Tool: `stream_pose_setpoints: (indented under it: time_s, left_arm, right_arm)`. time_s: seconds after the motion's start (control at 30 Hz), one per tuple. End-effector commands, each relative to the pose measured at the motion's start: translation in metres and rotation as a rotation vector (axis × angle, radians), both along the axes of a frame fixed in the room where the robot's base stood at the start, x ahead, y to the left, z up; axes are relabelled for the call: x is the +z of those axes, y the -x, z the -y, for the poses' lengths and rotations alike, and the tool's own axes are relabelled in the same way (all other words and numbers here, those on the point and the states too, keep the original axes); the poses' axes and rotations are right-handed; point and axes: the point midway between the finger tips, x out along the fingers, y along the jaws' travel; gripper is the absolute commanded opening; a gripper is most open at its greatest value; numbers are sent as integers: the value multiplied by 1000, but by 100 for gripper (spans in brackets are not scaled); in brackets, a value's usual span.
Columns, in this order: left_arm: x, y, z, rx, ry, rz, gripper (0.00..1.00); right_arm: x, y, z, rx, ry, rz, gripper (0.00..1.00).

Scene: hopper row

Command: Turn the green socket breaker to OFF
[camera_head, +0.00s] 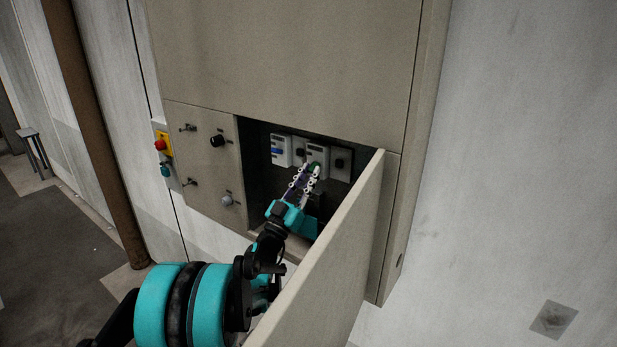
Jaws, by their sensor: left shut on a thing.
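The green socket breaker (315,164) sits in a row of breakers inside the open recess of the beige cabinet. My left gripper (311,170) reaches into the recess from below, and its fingertips are closed on the green breaker. The fingers cover much of it, so its lever position cannot be told. A breaker with a blue lever (277,151) is to the left, and a dark switch (341,162) is to the right. My right gripper is out of view.
The cabinet's open door (325,255) stands out toward me, close on the right of my left arm. Knobs (217,141) and a red button on a yellow box (161,145) are to the left. A brown pipe (98,130) runs down the wall.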

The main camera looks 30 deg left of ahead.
Motion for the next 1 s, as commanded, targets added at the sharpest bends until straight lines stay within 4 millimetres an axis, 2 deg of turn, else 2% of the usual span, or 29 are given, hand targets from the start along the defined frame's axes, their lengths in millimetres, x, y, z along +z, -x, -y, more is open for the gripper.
stream_pose_setpoints:
  time_s: [0.07, 0.1, 0.17, 0.57, 1.0]
  left_arm:
    - [0, 0, 0, -1, 1, 1, 0]
    - [0, 0, 0, -1, 1, 1, 26]
    - [0, 0, 0, -1, 1, 1, 40]
    - [-4, 6, -1, -1, 1, 0, 40]
    - [-53, 78, -7, 2, 1, 0, 40]
  right_arm:
    - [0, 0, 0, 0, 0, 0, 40]
    - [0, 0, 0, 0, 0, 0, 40]
    - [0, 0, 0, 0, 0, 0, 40]
    - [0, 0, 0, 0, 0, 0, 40]
    - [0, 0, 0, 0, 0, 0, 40]
